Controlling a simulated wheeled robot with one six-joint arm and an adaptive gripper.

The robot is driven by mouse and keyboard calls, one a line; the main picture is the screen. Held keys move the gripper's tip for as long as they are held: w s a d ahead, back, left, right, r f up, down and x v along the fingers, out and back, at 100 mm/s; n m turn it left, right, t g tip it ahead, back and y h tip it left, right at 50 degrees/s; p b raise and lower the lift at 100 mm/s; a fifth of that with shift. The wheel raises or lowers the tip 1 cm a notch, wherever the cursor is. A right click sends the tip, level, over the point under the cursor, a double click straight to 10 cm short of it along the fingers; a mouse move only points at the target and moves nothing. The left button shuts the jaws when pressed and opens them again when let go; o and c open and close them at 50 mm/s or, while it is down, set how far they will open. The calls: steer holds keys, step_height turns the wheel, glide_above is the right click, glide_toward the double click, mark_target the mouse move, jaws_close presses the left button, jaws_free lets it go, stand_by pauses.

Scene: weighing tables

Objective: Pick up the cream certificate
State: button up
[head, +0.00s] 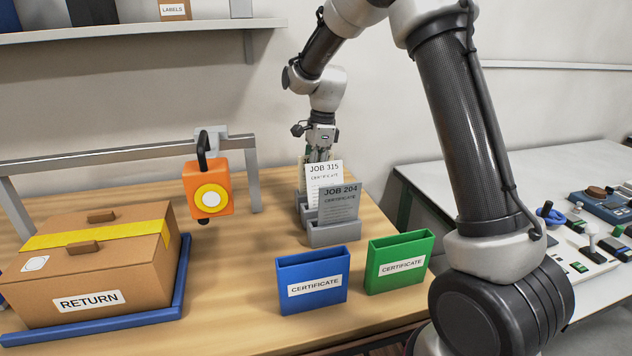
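A blue holder (313,282) and a green holder (399,263), both labelled CERTIFICATE, stand in front of the rack. An orange hanging scale (208,190) hangs from a grey frame at left. A RETURN box (95,262) sits on a blue tray (185,270).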

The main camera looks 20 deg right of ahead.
steer(key=shift+f, duration=0.15)
jaws_close()
stand_by(0.4)
